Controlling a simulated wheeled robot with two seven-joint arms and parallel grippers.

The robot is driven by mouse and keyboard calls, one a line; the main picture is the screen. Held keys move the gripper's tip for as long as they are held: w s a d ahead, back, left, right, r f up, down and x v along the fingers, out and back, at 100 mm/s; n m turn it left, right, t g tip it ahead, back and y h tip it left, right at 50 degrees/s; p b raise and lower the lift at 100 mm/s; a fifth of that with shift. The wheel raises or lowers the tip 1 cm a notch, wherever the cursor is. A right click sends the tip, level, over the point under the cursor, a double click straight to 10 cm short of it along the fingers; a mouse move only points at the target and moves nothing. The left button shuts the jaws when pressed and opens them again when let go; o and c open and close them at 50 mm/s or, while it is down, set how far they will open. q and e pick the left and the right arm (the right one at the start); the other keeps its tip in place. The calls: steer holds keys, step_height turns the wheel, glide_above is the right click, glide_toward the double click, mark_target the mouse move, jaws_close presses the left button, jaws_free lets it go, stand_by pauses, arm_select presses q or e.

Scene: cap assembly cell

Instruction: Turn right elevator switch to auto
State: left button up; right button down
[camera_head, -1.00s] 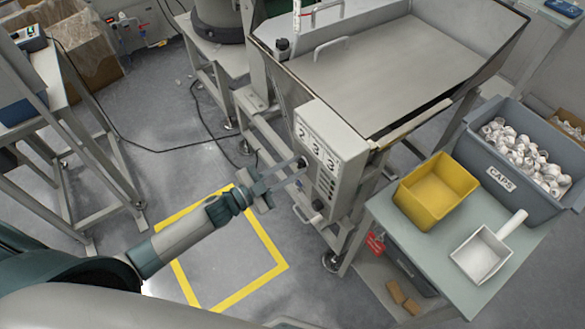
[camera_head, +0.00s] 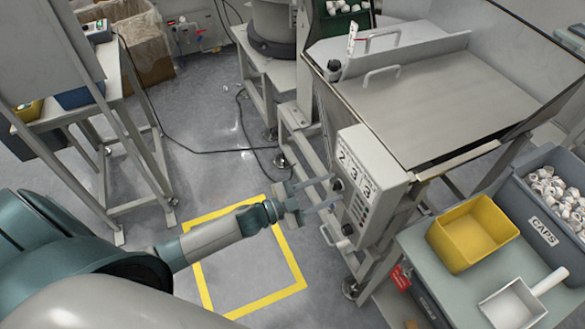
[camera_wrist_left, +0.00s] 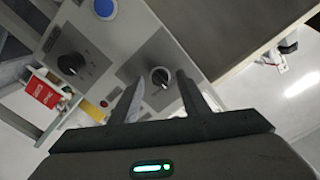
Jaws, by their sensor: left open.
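The grey control box (camera_head: 376,165) is fixed to the front of the hopper machine, with large numbers and several small controls on its face. My left gripper (camera_head: 337,192) is open at the left side of this face. In the left wrist view, a dark round switch knob (camera_wrist_left: 160,77) with a light pointer lies between the open fingers (camera_wrist_left: 158,90), seen from above; I cannot tell whether they touch it. A second dark knob (camera_wrist_left: 70,63) sits further left on the panel. The switch labels are too small to read. My right gripper is out of view.
A yellow bin (camera_head: 474,233), white scoop (camera_head: 513,306) and grey caps crate (camera_head: 545,225) stand at the right. Yellow floor tape (camera_head: 287,296) marks free floor below my arm.

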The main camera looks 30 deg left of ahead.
arm_select(q)
steer(key=b+v, duration=0.4)
steer(key=v, duration=1.3)
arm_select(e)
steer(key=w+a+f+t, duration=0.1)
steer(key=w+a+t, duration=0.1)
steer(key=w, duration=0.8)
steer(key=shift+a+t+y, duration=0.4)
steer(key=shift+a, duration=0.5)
arm_select(q)
steer(key=shift+s+a, duration=0.15)
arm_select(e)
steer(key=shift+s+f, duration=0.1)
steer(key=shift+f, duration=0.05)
